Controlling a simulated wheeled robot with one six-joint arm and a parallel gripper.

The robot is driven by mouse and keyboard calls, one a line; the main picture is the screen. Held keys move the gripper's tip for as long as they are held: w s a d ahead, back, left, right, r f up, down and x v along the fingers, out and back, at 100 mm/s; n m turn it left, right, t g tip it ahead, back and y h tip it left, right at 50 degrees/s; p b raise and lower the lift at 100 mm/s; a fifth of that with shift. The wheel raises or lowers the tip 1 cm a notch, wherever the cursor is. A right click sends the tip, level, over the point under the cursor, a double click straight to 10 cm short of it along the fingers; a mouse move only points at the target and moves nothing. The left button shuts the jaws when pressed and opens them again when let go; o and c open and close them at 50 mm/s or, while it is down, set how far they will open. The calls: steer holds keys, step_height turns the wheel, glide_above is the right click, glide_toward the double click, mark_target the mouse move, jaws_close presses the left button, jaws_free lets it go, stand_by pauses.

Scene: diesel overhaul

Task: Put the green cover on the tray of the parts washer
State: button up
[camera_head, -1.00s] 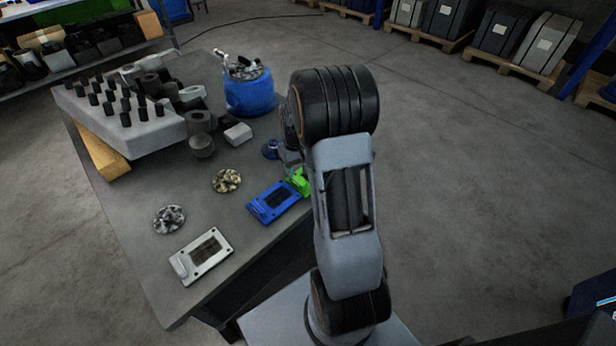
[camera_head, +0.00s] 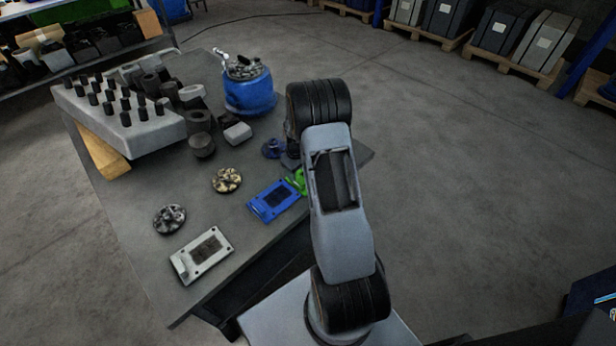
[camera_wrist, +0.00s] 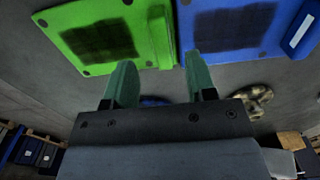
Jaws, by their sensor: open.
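The green cover (camera_head: 298,181) lies on the workbench beside the blue cover, mostly hidden behind my arm in the head view. In the wrist view the green cover (camera_wrist: 105,35) fills the upper left, a flat plate with a dark centre patch and a raised bar along its right edge. My gripper (camera_wrist: 160,78) is open and empty. Its two fingers point toward the raised bar, which lies ahead between them; I see no contact.
The blue cover (camera_head: 273,201) lies close to the green one, near the right finger in the wrist view. A grey cover (camera_head: 202,255), two round parts (camera_head: 226,180), a blue pot (camera_head: 249,92) and a block with dark pegs (camera_head: 125,125) stand on the workbench (camera_head: 150,255).

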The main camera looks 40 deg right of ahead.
steer(key=shift+a+f+p, duration=0.1)
steer(key=shift+f+p, duration=0.4)
steer(key=shift+f, duration=2.15)
jaws_close()
steer(key=shift+r, duration=0.1)
